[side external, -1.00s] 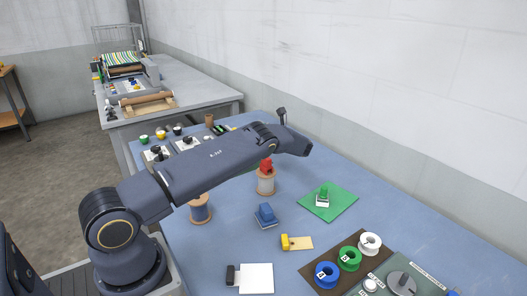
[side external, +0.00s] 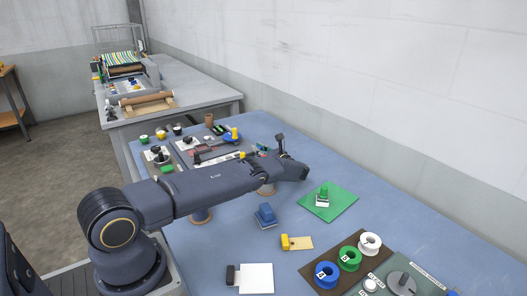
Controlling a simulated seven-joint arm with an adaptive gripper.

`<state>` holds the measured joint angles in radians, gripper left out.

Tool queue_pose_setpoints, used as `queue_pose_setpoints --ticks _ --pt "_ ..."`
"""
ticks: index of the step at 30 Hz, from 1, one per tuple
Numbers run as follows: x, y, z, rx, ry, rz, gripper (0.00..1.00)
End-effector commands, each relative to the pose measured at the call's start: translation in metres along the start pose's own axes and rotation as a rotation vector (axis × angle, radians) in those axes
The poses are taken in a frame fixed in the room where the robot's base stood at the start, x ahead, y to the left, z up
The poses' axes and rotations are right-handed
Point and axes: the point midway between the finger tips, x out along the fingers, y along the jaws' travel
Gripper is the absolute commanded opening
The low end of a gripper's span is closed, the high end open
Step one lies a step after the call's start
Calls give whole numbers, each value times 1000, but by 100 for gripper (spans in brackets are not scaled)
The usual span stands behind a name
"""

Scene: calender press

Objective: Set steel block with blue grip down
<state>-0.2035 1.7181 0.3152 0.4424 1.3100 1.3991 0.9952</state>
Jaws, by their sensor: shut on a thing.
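A small block with a blue grip (side external: 265,212) stands on the blue table, right of my forearm; at this size I cannot tell whether its lower part is steel. My arm reaches across the table from the left, and its dark wrist end (side external: 295,170) is above the table's middle. My gripper's fingers are hidden behind the arm, so anything between them is hidden too.
A green mat (side external: 343,203) with a green-gripped block (side external: 323,195) lies to the right. A yellow block (side external: 285,242) and a white pad (side external: 257,279) are in front. Blue, green and white spools (side external: 370,243) stand at lower right. Wooden spools are partly behind my arm.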

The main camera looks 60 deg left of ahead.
Motion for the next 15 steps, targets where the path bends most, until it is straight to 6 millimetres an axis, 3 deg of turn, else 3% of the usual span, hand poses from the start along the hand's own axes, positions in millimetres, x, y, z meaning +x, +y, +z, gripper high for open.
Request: queue_pose_setpoints --ticks 2,3,9,15 --pt "0 0 -3 1 -1 0 0" --pt "0 0 -3 1 0 0 24" --pt "0 0 -2 1 0 0 45" --pt "0 0 -2 1 0 0 45"
